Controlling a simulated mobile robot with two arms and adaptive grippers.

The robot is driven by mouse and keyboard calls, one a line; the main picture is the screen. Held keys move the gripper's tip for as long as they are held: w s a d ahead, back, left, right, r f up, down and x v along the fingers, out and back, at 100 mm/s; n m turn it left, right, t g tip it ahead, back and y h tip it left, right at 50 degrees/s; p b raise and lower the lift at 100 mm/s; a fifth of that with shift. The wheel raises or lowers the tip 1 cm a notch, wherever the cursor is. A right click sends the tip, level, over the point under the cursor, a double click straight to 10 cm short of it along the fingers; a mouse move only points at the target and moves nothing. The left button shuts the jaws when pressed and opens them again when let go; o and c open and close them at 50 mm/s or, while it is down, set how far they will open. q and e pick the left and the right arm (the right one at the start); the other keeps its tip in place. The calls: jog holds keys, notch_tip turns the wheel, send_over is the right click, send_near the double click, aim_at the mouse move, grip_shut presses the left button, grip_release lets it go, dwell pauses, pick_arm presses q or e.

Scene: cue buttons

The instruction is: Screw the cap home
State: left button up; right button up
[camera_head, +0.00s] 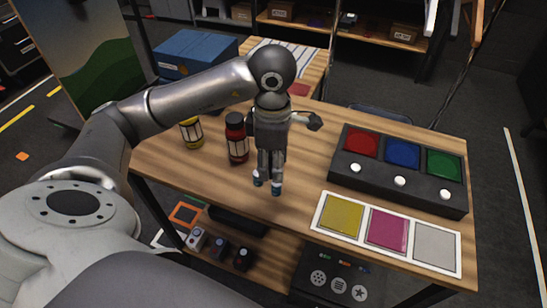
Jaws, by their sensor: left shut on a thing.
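My left gripper (268,184) points down over the wooden table, right of the red bottle. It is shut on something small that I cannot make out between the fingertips. The red bottle (238,145) stands upright with a dark top and a pale label, close beside the gripper and partly overlapped by it. A yellow bottle (191,134) stands further left; my left arm hides its top. I cannot tell which bottle the cap belongs to. My right gripper is not in view.
The wooden table (305,165) is clear between the gripper and a dark button box (345,174) with red, blue and green panels. A white board (325,217) with yellow, magenta and grey squares lies in front. A blue box (195,50) is behind.

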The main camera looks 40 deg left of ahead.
pick_arm(q)
jog(key=m, duration=0.1)
jog(key=d+m, duration=0.1)
jog(key=m, duration=0.3)
jog(key=shift+s+d+f, duration=0.15)
jog(key=shift+s+d, duration=0.05)
jog(key=shift+d, duration=0.15)
jog(key=d+m, duration=0.1)
jog(key=m, duration=0.5)
jog(key=s+d+m, duration=0.1)
jog(key=d+m, duration=0.1)
jog(key=m, duration=0.4)
jog(key=s+d+f+m, duration=0.1)
jog(key=m, duration=0.5)
jog(key=shift+s+d+f, duration=0.1)
jog(key=shift+s+d, duration=0.05)
jog(key=shift+d, duration=0.2)
